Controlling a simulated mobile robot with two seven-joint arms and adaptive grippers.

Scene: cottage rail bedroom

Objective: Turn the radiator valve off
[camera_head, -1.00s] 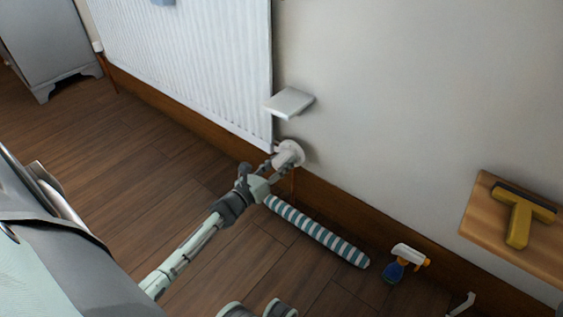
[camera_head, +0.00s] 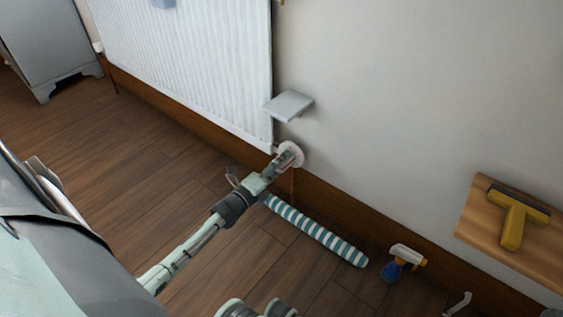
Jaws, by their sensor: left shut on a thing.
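The radiator valve (camera_head: 293,151) is a pale round knob low on the wall, by the bottom right corner of the white radiator (camera_head: 190,65). My left gripper (camera_head: 282,161) is shut on the valve, its fingers covering part of the knob. The left arm reaches up to it from the lower left. My right gripper is not clearly visible; two pale rounded parts of my own body show at the bottom edge.
A small grey shelf (camera_head: 289,104) juts from the wall just above the valve. A striped draught roll (camera_head: 318,232) lies along the skirting below. A spray bottle (camera_head: 402,262) stands farther right. A yellow squeegee (camera_head: 516,220) lies on a wooden board (camera_head: 480,217).

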